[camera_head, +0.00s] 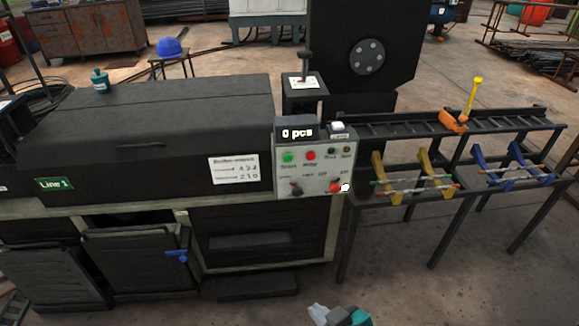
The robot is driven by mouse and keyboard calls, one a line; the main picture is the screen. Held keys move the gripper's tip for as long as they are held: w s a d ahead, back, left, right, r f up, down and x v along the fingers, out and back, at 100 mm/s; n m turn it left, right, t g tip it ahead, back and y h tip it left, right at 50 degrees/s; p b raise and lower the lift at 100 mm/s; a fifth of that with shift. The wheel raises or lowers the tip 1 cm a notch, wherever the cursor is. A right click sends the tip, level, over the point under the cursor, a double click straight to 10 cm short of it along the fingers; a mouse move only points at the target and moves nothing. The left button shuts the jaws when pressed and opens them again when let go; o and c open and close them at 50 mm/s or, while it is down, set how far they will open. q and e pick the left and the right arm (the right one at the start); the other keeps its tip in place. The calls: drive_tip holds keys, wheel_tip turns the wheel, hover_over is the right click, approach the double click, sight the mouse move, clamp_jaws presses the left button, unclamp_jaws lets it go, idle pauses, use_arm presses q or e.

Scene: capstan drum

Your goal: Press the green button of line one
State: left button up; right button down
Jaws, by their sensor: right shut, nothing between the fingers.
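The line one machine (150,125) is a long dark cabinet with a green "Line 1" sign (54,184) on its left front. Its pale control panel (313,178) is at the right end of the front. The round green button (288,157) is at the panel's upper left, unobstructed. A red button (310,155) is just to its right. My right gripper (318,313) shows at the bottom edge, below and well apart from the panel. It is shut and empty, with its lower part cut off by the frame. My left gripper is not in view.
The panel also bears a "0 pcs" display (297,132), small lamps, knobs and a larger red button (335,187) at lower right. A dark rack (440,125) with yellow and blue holders stands to the right. Floor before the panel looks clear.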

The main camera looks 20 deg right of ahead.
drive_tip(key=w+d+f+n+t+h+b, duration=0.1)
drive_tip(key=w+f+n+b, duration=0.1)
drive_tip(key=w+n+b, duration=0.45)
drive_tip(key=w+d+f+n+t+h+b, duration=0.1)
drive_tip(key=w+d+f+n+t+b, duration=0.15)
drive_tip(key=w+n, duration=0.7)
use_arm(q)
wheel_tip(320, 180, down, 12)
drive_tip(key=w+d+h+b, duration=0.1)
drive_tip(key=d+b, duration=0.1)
drive_tip(key=b, duration=0.5)
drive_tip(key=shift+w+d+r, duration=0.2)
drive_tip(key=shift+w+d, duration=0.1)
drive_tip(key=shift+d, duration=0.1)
use_arm(e)
drive_tip(key=w+d+r+n+t+h, duration=0.2)
drive_tip(key=w+r+n, duration=0.7)
drive_tip(key=n, duration=0.5)
drive_tip(key=w+t+h, duration=0.1)
drive_tip(key=w+h, duration=0.1)
drive_tip(key=shift+d+h, duration=0.3)
drive_tip(key=shift+d, duration=0.1)
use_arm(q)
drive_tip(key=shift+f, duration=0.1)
